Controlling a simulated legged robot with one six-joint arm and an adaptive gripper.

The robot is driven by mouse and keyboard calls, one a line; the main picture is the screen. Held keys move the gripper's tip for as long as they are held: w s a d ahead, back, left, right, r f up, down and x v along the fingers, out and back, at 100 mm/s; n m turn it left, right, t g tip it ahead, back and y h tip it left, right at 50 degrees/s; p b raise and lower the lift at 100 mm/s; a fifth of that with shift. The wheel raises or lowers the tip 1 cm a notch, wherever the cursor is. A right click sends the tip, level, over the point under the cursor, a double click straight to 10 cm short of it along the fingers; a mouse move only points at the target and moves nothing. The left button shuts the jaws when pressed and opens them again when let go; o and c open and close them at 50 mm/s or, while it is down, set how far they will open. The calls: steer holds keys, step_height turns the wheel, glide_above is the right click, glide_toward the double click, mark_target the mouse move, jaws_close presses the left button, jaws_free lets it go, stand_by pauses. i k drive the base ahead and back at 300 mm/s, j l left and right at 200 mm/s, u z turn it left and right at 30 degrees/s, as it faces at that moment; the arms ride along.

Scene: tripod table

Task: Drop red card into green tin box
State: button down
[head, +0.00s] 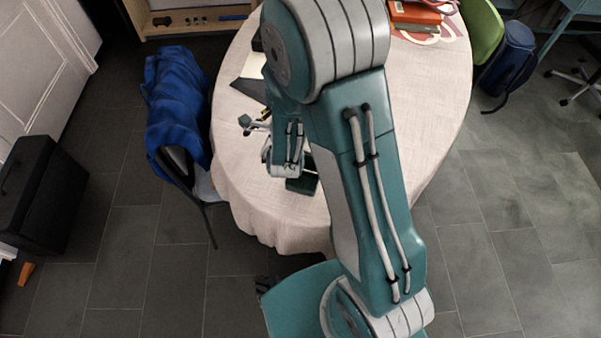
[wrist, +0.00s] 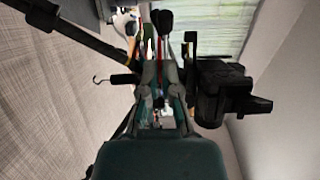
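My gripper (wrist: 166,40) shows in the wrist view with its dark fingers pointing up the picture. A thin red and blue strip (wrist: 158,50) shows between the fingers; I cannot tell whether it is a card on edge or something behind. In the head view, my wrist and gripper (head: 255,124) are low at the left side of the table, partly behind my arm. Whether the fingers are open or shut is unclear. I cannot make out a red card or a green tin box for sure in either view. My arm hides the middle of the table.
The table (head: 432,100) has a pale cloth. A white sheet (head: 253,66) and a dark flat item (head: 249,89) lie at its left. Orange-red books (head: 413,14) lie at the back right. A chair with a blue jacket (head: 175,100) stands close at the left. The table's right side is clear.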

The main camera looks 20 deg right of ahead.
mark_target(303, 186)
steer(key=k+l+u, duration=0.15)
steer(key=u, duration=0.2)
steer(key=k+l+u, duration=0.3)
steer(key=l+u, duration=0.3)
steer(key=u, duration=0.15)
steer(key=l+u, duration=0.3)
steer(key=u, duration=0.15)
steer(key=k+l+u, duration=0.15)
steer(key=l+u, duration=0.15)
steer(key=u, duration=0.15)
steer(key=l+u, duration=0.35)
